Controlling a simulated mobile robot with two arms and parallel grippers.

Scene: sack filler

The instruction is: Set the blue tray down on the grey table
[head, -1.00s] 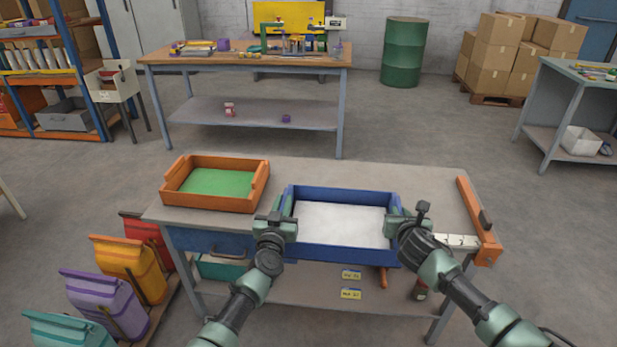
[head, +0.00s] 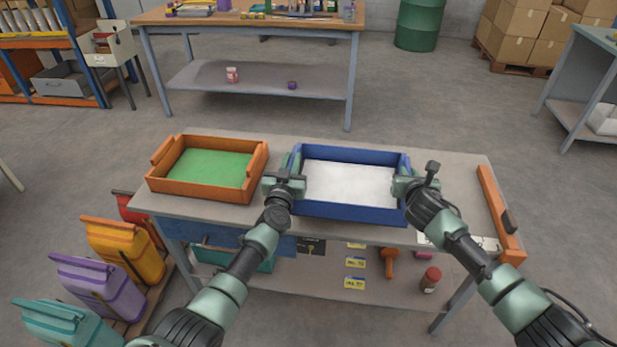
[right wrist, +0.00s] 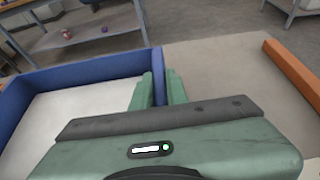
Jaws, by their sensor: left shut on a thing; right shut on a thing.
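The blue tray (head: 350,211) has a white floor, bare or evenly covered; I cannot tell which. It is level over the right-middle part of the grey table (head: 455,185). Whether its underside touches the tabletop is hard to tell. My left gripper (head: 289,180) is shut on the tray's left wall. My right gripper (head: 404,182) is shut on its right wall. In the right wrist view, the right gripper's fingers (right wrist: 160,88) stand on both sides of the tray's blue wall (right wrist: 90,68).
An orange tray (head: 205,193) with a green floor stands left on the table. An orange bar (head: 497,212) lies along the right edge. Colored sacks (head: 125,250) stand on the floor at left. A red-capped jar (head: 430,280) is on the lower shelf. A wooden workbench (head: 250,20) stands behind.

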